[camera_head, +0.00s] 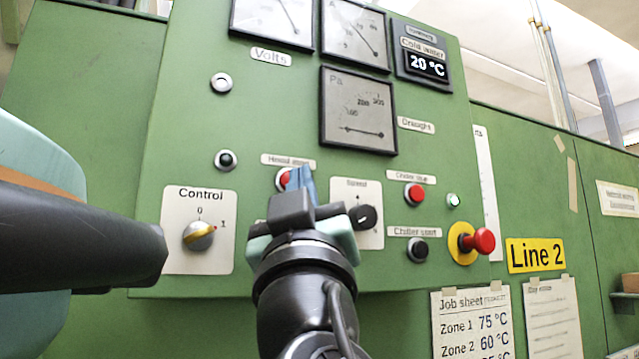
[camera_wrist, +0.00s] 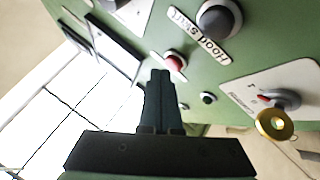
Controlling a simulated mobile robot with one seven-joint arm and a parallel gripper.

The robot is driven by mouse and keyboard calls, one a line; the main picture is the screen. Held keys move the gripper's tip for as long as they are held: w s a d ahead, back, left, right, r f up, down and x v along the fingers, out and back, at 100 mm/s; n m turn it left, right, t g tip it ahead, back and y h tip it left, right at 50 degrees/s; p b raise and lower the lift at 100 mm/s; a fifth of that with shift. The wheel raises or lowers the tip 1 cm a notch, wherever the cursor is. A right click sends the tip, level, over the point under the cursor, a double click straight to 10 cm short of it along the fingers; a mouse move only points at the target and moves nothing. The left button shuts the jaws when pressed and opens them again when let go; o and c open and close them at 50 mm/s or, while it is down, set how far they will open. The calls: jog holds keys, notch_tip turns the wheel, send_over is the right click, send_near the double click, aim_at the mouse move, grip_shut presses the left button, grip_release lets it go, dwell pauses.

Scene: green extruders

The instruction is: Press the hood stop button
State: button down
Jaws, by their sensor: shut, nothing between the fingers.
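The hood stop button is a round red button (camera_head: 283,179) under a white label (camera_head: 288,161) on the green panel. In the head view my gripper (camera_head: 300,178) covers its right part. I cannot tell whether the tips touch the panel. A dark button (camera_wrist: 218,18) with the label "Hood start" shows in the wrist view; my arm hides it in the head view.
A Speed knob (camera_head: 363,216) sits right of my gripper. The Control knob (camera_head: 200,235) is at left. A red chiller stop button (camera_head: 414,194), a black chiller start button (camera_head: 417,249) and a red mushroom button (camera_head: 483,240) are further right. Gauges (camera_head: 358,110) are above.

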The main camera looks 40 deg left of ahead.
jog(key=shift+s+d, duration=0.1)
jog(key=shift+d, duration=0.25)
jog(key=shift+s+d, duration=0.3)
jog(key=shift+d, duration=0.45)
jog(key=shift+s+d, duration=0.35)
jog(key=shift+d, duration=0.35)
jog(key=shift+s+d, duration=0.3)
jog(key=shift+d, duration=0.45)
